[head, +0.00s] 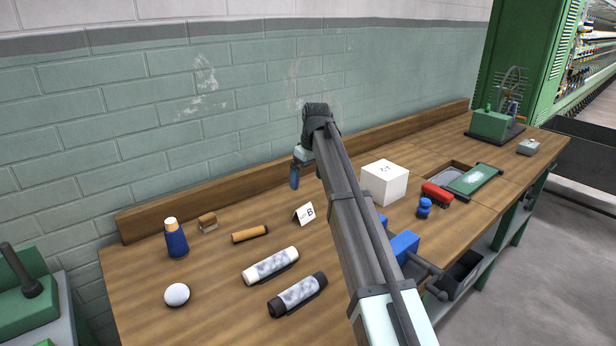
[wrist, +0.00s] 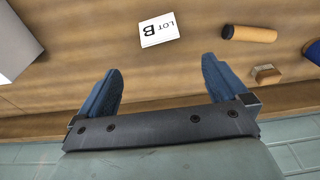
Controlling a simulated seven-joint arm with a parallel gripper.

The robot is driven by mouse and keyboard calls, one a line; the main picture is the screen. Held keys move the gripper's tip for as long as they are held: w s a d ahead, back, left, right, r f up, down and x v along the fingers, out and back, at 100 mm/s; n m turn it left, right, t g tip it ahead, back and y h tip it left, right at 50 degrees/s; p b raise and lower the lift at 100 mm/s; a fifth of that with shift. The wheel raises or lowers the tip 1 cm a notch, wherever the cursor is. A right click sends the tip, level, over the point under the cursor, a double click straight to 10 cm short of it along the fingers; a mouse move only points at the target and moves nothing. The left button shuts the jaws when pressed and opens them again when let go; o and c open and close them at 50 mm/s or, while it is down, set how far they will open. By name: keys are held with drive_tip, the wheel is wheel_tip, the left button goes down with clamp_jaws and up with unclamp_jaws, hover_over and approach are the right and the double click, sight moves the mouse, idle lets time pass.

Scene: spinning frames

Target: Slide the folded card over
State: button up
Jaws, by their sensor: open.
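The folded card (head: 304,214) is a small white tent marked with a letter B. It stands on the wooden bench near the middle, left of my arm. The card and fingers look apart.
A white box (head: 384,182) stands right of my arm. A tan cylinder (head: 250,234) lies left of the card, with a white roll (head: 271,265) and a black roll (head: 298,294) in front. A wooden ledge (head: 220,195) runs along the back.

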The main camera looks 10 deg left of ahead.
sight(303, 207)
drive_tip(key=shift+n, duration=0.6)
drive_tip(key=shift+f, duration=0.1)
drive_tip(key=f, duration=0.4)
drive_tip(key=w+a+f, duration=0.1)
drive_tip(key=f, duration=0.8)
drive_tip(key=shift+w+a+f, duration=0.15)
drive_tip(key=shift+a+f, duration=0.1)
drive_tip(key=shift+a, duration=0.05)
drive_tip(key=c, duration=1)
drive_tip(key=shift+o, duration=0.2)
drive_tip(key=shift+a, duration=0.1)
drive_tip(key=shift+s+a, duration=0.4)
drive_tip(key=shift+a, duration=0.7)
drive_tip(key=shift+s+a, duration=0.35)
drive_tip(key=shift+a, duration=0.7)
drive_tip(key=shift+s+a, duration=0.4)
drive_tip(key=shift+a, duration=0.7)
